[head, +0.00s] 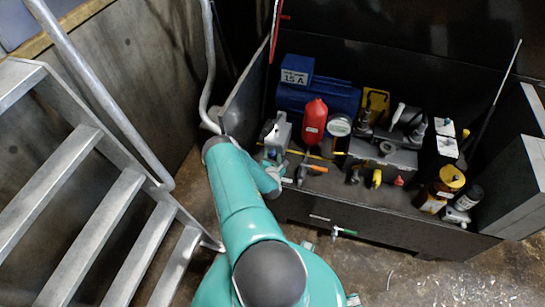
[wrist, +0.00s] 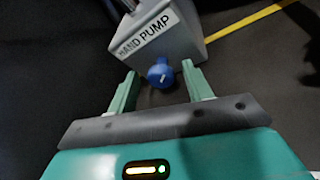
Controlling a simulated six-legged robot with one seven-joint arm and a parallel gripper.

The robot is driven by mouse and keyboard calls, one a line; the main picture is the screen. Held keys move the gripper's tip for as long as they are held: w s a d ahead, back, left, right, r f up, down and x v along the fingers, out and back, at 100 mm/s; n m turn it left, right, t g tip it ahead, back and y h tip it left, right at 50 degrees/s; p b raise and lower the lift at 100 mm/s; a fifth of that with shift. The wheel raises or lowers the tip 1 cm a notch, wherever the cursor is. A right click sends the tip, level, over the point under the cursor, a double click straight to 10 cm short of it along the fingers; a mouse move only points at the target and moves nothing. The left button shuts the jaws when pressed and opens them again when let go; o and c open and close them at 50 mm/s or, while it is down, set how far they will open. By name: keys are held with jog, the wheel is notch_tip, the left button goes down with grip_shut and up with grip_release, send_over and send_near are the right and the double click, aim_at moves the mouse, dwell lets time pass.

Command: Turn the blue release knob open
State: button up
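The blue release knob (wrist: 161,74) sits at the front of a grey block labelled "HAND PUMP" (wrist: 155,32) in the wrist view. It has a small white mark on its face. My gripper (wrist: 160,82) is open, with one green finger to the left of the knob and the other to its right. Gaps show between the fingers and the knob, and I cannot tell how deep it sits between them.
A red bottle (head: 314,121), a blue box (head: 318,96) and several fittings crowd the bench right of the pump. An orange-handled tool (head: 312,172) lies close by. A metal stair (head: 75,215) and railing stand on the left. A yellow strip (wrist: 250,20) runs beside the pump.

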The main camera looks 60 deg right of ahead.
jog(key=v, duration=1.3)
jog(key=shift+s+a+r, duration=0.15)
jog(key=shift+a+r, duration=0.05)
jog(key=shift+a, duration=0.15)
